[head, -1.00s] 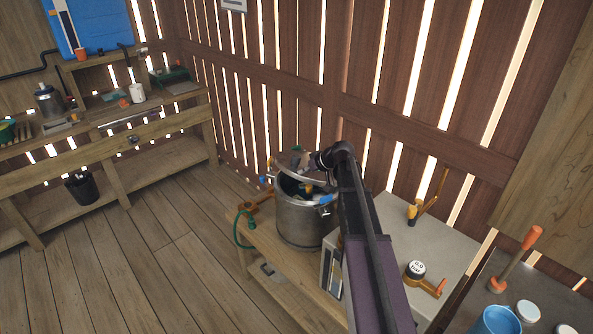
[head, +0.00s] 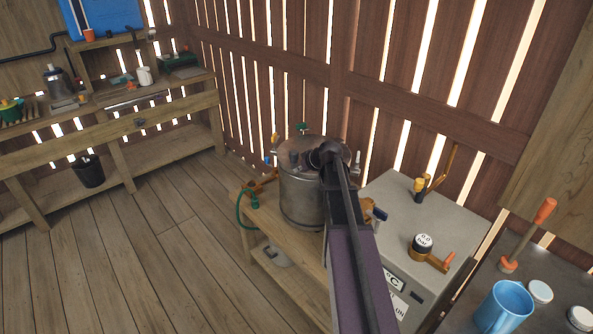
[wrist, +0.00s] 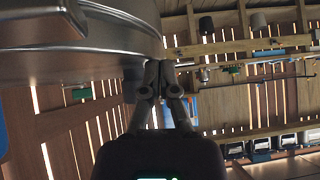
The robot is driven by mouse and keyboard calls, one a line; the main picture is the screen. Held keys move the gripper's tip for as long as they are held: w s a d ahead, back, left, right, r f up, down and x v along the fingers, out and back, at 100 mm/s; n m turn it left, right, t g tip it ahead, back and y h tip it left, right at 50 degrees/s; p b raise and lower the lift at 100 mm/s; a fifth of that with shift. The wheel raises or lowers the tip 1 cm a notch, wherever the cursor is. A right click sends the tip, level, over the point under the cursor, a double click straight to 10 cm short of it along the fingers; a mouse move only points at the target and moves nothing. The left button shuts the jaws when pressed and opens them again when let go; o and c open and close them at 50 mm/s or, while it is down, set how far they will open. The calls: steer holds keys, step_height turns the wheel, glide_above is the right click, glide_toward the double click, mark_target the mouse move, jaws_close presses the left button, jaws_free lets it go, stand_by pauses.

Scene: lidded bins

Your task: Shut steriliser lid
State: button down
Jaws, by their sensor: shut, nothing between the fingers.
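The steriliser is a steel pot (head: 302,203) on a low wooden bench. Its lid (head: 292,151) lies across the mouth and looks about level, hiding the inside. My arm covers the right part of the lid, so I cannot tell whether it sits fully down all round. In the wrist view, the round metal side of the steriliser (wrist: 110,40) fills the upper left. My gripper (wrist: 160,88) is shut and empty, with its fingertips close beside the curved metal edge. I cannot tell if they touch it. In the head view the fingers are hidden.
A grey box (head: 440,225) with a gauge (head: 423,243) stands right of the steriliser. A green hose (head: 240,210) hangs at its left. A blue mug (head: 503,306) stands at the front right. The slatted wall is close behind. The floor at left is clear.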

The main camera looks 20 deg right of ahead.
steer(key=shift+d+f, duration=0.2)
steer(key=shift+r, duration=0.15)
steer(key=w+a+r+p+v, duration=0.1)
steer(key=p+v, duration=1)
steer(key=v, duration=0.1)
steer(key=shift+r, duration=0.65)
steer(key=shift+a, duration=0.1)
stand_by(0.4)
